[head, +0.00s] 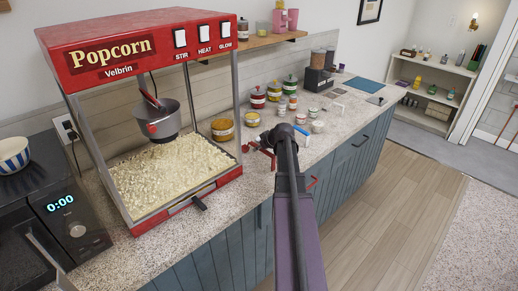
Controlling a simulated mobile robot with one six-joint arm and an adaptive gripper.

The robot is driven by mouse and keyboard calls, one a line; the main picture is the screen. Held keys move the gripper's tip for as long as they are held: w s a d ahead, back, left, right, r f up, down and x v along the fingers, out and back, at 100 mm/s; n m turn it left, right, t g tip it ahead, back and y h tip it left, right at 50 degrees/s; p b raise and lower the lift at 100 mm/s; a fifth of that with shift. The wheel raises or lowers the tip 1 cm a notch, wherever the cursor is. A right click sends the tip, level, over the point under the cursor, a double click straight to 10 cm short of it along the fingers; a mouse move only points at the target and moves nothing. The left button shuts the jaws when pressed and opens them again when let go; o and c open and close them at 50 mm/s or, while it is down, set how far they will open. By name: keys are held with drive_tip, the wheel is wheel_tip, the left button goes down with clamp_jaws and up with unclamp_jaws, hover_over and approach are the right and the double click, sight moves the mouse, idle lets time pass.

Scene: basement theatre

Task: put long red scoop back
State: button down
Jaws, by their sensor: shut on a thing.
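My gripper (270,146) is over the counter, just right of the popcorn machine, and is partly hidden by my dark wrist and purple arm. The scoop's full shape and tilt are hidden.
The red popcorn machine (150,45) stands at the left, full of popcorn, next to a dark microwave (65,222). Several jars and tins (258,98) crowd the counter behind my gripper. A wall shelf (265,41) hangs above. The wooden floor (390,215) at right is clear.

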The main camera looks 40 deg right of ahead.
drive_tip(key=c, duration=0.5)
unclamp_jaws()
drive_tip(key=shift+c, duration=0.2)
drive_tip(key=shift+r, duration=0.1)
drive_tip(key=shift+s+r+p, duration=0.45)
drive_tip(key=shift+r+p, duration=0.15)
drive_tip(key=shift+p, duration=0.15)
drive_tip(key=p+v, duration=0.7)
drive_tip(key=v, duration=0.3)
drive_tip(key=shift+s+r, duration=0.15)
drive_tip(key=shift+s, duration=0.15)
drive_tip(key=w+a+f+g+y, duration=0.1)
drive_tip(key=w+a+f+g, duration=0.1)
drive_tip(key=a, duration=1)
drive_tip(key=s+a+f+g, duration=0.1)
drive_tip(key=s+a+g, duration=0.1)
drive_tip(key=a, duration=0.8)
drive_tip(key=s+a+f+g+h, duration=0.1)
drive_tip(key=s+a, duration=0.3)
drive_tip(key=a, duration=0.7)
drive_tip(key=s+a+f+g, duration=0.1)
drive_tip(key=s+a+g, duration=0.2)
drive_tip(key=a, duration=0.7)
drive_tip(key=shift+s+a+f+m+g+h, duration=0.2)
drive_tip(key=shift+s+a+m+g+h, duration=0.1)
drive_tip(key=shift+a+m+g+h, duration=0.1)
